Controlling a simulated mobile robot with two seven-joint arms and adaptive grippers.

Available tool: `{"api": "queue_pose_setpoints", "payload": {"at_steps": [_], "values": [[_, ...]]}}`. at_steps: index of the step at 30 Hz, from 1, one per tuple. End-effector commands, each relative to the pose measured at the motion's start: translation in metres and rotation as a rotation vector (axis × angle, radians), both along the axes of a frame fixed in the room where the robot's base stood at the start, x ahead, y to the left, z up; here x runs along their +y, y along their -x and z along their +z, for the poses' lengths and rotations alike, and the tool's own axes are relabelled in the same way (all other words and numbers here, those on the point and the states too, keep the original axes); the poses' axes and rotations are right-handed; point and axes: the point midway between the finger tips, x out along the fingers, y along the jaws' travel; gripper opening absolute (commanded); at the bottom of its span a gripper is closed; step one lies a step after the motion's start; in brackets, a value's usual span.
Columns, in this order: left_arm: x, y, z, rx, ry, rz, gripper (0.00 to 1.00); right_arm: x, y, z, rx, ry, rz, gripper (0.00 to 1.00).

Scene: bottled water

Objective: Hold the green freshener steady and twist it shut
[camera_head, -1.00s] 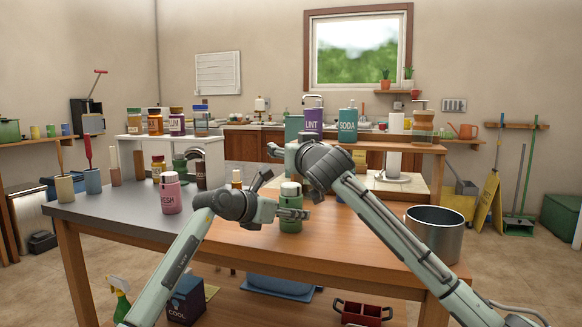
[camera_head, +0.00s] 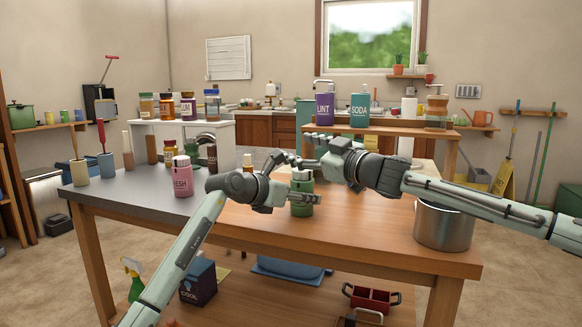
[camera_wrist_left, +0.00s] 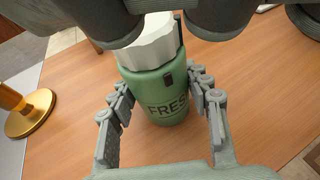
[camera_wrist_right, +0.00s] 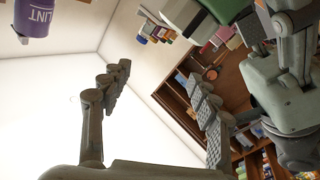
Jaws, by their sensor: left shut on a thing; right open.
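The green freshener (camera_head: 302,187) stands on the table, its label and pale ribbed cap (camera_wrist_left: 152,42) showing in the left wrist view. My left gripper (camera_head: 299,177) is shut on its body (camera_wrist_left: 160,92), a finger on each side. My right gripper (camera_head: 306,150) is open and empty, level with the cap or slightly above, its fingers pointing left. In the right wrist view its fingers (camera_wrist_right: 160,85) are spread with nothing between them. The freshener's far side is hidden, and I cannot tell the gap from cap to right fingers.
A pink freshener (camera_head: 182,178) stands left on the table (camera_head: 385,235). A metal pot (camera_head: 443,228) stands at the right under my right forearm. Purple (camera_head: 324,105) and teal (camera_head: 359,108) bottles stand on a shelf behind. The table's front middle is clear.

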Motion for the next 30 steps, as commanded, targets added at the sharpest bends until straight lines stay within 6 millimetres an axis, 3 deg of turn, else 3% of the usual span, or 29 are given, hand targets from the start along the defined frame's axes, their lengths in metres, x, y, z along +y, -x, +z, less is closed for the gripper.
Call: {"api": "queue_pose_setpoints", "payload": {"at_steps": [1, 3, 6, 9, 22, 30], "values": [[0.000, 0.000, 0.000, -0.001, 0.001, 0.000, 0.23, -0.008, 0.000, -0.018, 0.074, -0.032, 0.040, 0.61], [0.000, 0.000, 0.000, -0.001, 0.001, 0.000, 0.23, -0.019, 0.002, -0.034, 0.162, -0.083, 0.084, 0.61], [0.000, 0.000, 0.000, -0.001, 0.001, 0.000, 0.23, -0.032, 0.005, -0.048, 0.249, -0.141, 0.124, 0.61], [0.000, 0.000, 0.000, -0.001, 0.001, 0.000, 0.23, -0.033, 0.005, -0.055, 0.312, -0.198, 0.141, 0.61], [0.000, 0.000, 0.000, -0.001, 0.001, 0.000, 0.23, 0.013, -0.031, -0.057, 0.332, -0.217, 0.146, 0.61], [0.000, 0.000, 0.000, -0.001, 0.001, 0.000, 0.23, 0.025, -0.041, -0.056, 0.331, -0.218, 0.145, 0.61]]}}
